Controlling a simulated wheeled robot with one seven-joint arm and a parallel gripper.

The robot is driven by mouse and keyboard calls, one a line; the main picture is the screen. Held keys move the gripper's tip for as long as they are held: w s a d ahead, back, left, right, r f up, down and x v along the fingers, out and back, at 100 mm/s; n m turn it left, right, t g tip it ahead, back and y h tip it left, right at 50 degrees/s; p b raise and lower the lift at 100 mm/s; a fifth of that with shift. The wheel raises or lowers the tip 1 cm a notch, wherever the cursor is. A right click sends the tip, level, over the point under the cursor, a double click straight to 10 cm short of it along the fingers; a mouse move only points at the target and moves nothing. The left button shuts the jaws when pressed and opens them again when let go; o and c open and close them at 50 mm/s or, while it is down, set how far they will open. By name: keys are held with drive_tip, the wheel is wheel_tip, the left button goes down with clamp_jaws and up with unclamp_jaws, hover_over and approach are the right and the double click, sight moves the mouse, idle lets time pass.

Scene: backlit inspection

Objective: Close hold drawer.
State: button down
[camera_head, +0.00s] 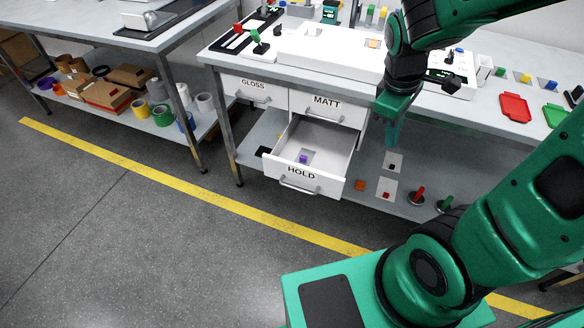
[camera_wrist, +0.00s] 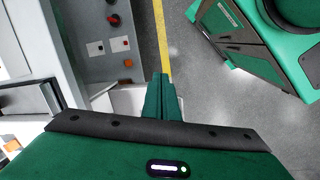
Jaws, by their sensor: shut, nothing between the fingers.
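The hold drawer (camera_head: 320,183) is pulled out, low under the workbench, with a white front, the label HOLD and a metal handle (camera_head: 299,188). A small purple block on a pale patch lies inside. My gripper (camera_head: 392,142) points down in front of the bench, to the right of the drawer and higher in the head view. Its green fingers are together and empty. In the wrist view my gripper (camera_wrist: 164,82) hides part of a pale panel behind it, which I cannot surely identify as the drawer.
The gloss drawer (camera_head: 252,91) and matt drawer (camera_head: 326,107) above are shut. The lower shelf to the right holds an orange block (camera_head: 360,185), a red-topped piece (camera_head: 417,195) and a green-topped one. A yellow line (camera_head: 210,197) crosses the clear floor in front.

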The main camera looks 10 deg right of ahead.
drive_tip(key=w+a+f+n+t, duration=0.1)
drive_tip(key=w+a+f+n, duration=0.5)
drive_tip(key=a+n, duration=0.4)
drive_tip(key=n+t, duration=0.2)
drive_tip(key=n, duration=0.9)
approach(292, 167)
drive_tip(key=s+a+r, duration=0.3)
drive_tip(key=s, duration=0.3)
drive_tip(key=w+d+f, duration=0.1)
drive_tip(key=f, duration=0.2)
drive_tip(key=w+d+f, duration=0.1)
drive_tip(key=w+f, duration=0.1)
drive_tip(key=f, duration=0.1)
drive_tip(key=w+d+f, duration=0.1)
drive_tip(key=w+f, duration=0.1)
drive_tip(key=f, duration=0.1)
drive_tip(key=shift+w+d+f, duration=0.25)
drive_tip(key=shift+d+f, duration=0.05)
drive_tip(key=shift+d, duration=0.1)
drive_tip(key=shift+w+d, duration=0.3)
drive_tip(key=shift+w, duration=0.05)
drive_tip(key=shift+w, duration=0.15)
